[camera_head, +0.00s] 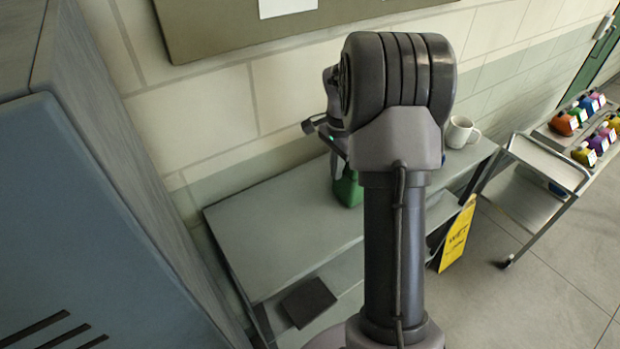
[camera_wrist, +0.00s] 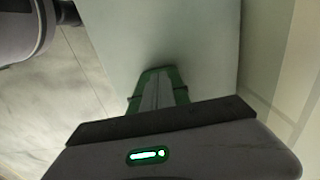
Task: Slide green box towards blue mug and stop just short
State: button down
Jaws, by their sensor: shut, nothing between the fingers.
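The green box (camera_head: 347,191) stands on the grey shelf top, partly hidden behind my arm in the head view. In the wrist view the green box (camera_wrist: 181,87) shows as green edges on both sides of my fingers. My gripper (camera_wrist: 157,78) is shut and empty, its fingers in front of the box; I cannot tell whether they touch it. In the head view my gripper (camera_head: 343,157) is just above and left of the box, its tips not clear. A small sliver of blue (camera_head: 443,159) shows right beside my arm, possibly the blue mug, mostly hidden.
A white mug (camera_head: 460,132) stands at the right end of the shelf unit (camera_head: 285,228), near the wall. A dark flat item (camera_head: 308,301) lies on the lower shelf. A yellow sign (camera_head: 457,236) and a cart (camera_head: 548,163) are to the right. The left shelf top is clear.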

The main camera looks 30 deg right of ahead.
jog(key=shift+d, duration=1.2)
